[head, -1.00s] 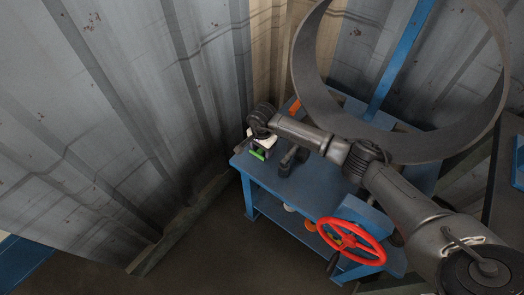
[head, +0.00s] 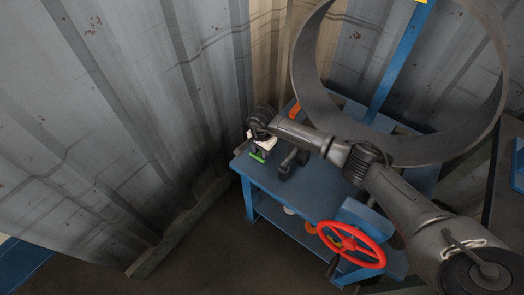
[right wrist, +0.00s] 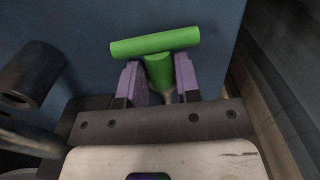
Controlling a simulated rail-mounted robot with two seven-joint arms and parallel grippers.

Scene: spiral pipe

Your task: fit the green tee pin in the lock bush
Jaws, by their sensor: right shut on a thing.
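The green tee pin (right wrist: 157,48) is held between the purple fingertips of my right gripper (right wrist: 160,84) in the right wrist view. Its crossbar lies across, just beyond the fingertips, and its stem sits between them. A bit of metal shank shows beside the stem; the rest is hidden by the gripper. In the head view the right gripper (head: 261,149) is over the far-left corner of the blue table, with the green pin (head: 257,158) below it. A dark cylindrical piece (right wrist: 31,73) stands left of the gripper in the wrist view; I cannot tell whether it is the lock bush.
The blue table (head: 316,185) carries a dark fixture (head: 291,162) close right of the gripper. A red handwheel (head: 351,244) is at its front. A large grey pipe ring (head: 420,148) rises behind my arm. A corrugated wall (head: 110,130) stands to the left.

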